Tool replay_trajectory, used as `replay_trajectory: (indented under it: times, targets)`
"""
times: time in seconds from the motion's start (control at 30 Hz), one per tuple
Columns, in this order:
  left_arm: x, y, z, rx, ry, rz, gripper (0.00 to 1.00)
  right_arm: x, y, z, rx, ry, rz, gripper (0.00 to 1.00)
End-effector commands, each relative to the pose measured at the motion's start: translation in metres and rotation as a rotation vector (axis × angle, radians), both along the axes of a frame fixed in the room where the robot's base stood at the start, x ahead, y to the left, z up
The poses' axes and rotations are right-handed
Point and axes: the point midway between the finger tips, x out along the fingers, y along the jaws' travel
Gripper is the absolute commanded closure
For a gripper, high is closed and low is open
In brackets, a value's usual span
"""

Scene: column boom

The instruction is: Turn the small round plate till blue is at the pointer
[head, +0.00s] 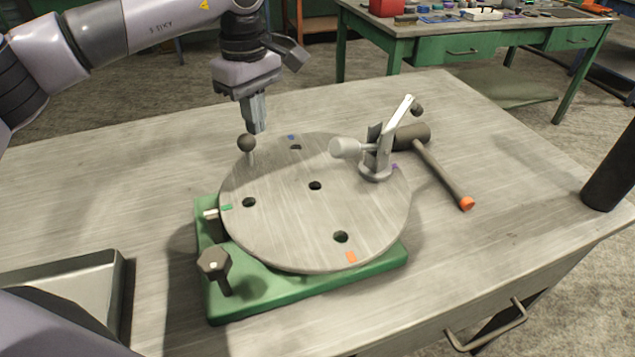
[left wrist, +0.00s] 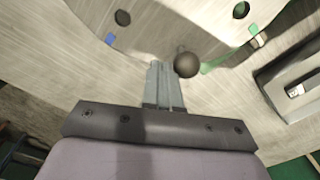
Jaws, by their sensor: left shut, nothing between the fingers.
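The small round plate (head: 290,220) lies on a green base (head: 300,293) on the bench. Its rim bears a blue mark (head: 290,137) at the back, a green mark (head: 226,207) at left, an orange mark (head: 351,257) at front and a purple mark (head: 394,166) at right. The pale pointer (head: 211,213) is at the green mark. A dark ball knob (head: 247,143) stands on a stem at the back-left rim. My left gripper (head: 257,128) is shut and empty, beside the knob. The left wrist view shows its fingers (left wrist: 165,65) near the knob (left wrist: 187,65) and blue mark (left wrist: 110,38).
A clamp (head: 376,155) with a pale handle stands on the plate's right side. A mallet (head: 440,170) lies behind it to the right. A dark knob (head: 213,264) rises from the base's front left. A metal tray (head: 120,285) sits at left. The bench's back left is clear.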

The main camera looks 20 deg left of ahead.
Motion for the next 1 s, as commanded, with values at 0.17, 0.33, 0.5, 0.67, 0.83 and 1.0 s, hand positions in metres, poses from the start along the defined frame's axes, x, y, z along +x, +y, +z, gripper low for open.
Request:
replay_trajectory:
  times: [0.17, 0.33, 0.5, 0.67, 0.83, 1.0]
  targets:
    - [0.000, 0.000, -0.009, 0.000, 0.000, 0.000, 1.00, 0.000, 0.000, -0.005, 0.000, 0.000, 0.000, 0.57]
    - [0.000, 0.000, -0.016, 0.000, 0.000, 0.001, 1.00, 0.000, 0.000, -0.009, 0.000, 0.000, 0.000, 0.57]
    - [0.000, 0.000, -0.021, 0.000, 0.000, 0.001, 1.00, 0.000, 0.000, -0.012, 0.000, 0.000, 0.000, 0.57]
    - [0.000, 0.000, -0.021, 0.000, 0.000, 0.001, 1.00, 0.000, 0.000, -0.012, 0.000, 0.000, 0.000, 0.57]
    - [0.000, 0.000, -0.021, 0.000, 0.000, 0.001, 1.00, 0.000, 0.000, -0.012, 0.000, 0.000, 0.000, 0.57]
    - [-0.004, 0.002, -0.022, 0.000, 0.000, 0.001, 1.00, 0.000, 0.000, -0.013, 0.000, 0.000, 0.000, 0.57]
